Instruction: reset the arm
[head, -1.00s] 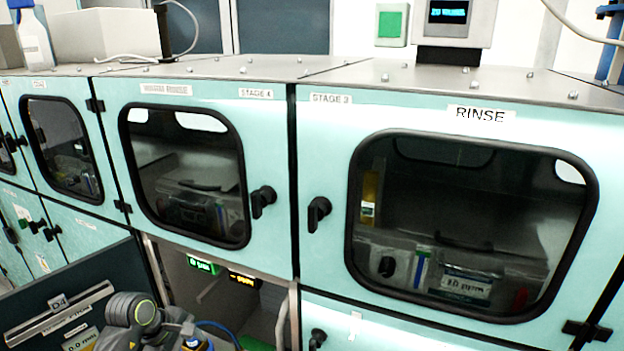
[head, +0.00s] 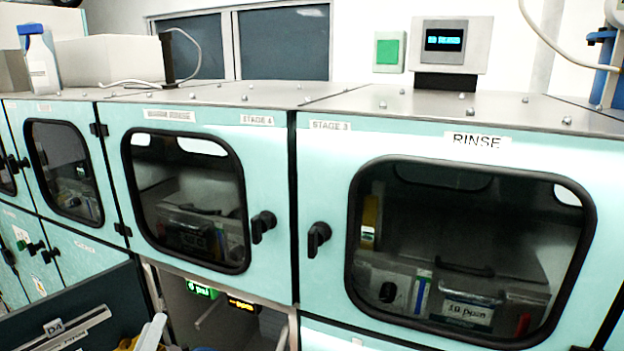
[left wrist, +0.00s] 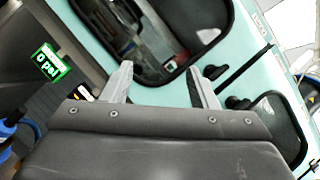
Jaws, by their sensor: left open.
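My left gripper (left wrist: 162,85) is open in the left wrist view, with two pale fingers spread apart and nothing seen between them. Behind the fingers is a teal cabinet front with a dark window (left wrist: 150,35) and black handles. In the head view, only a pale finger-like part of my left gripper (head: 152,333) shows at the bottom edge, beside a dark panel. The rest of the left arm is mostly below the picture. My right gripper shows in neither view.
Teal cabinet doors with black-framed windows fill the head view, including the RINSE door (head: 325,150). Black door handles (head: 318,238) stick out. An open bay with a green display (head: 202,289) lies below. A dark panel (head: 70,300) stands at the lower left.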

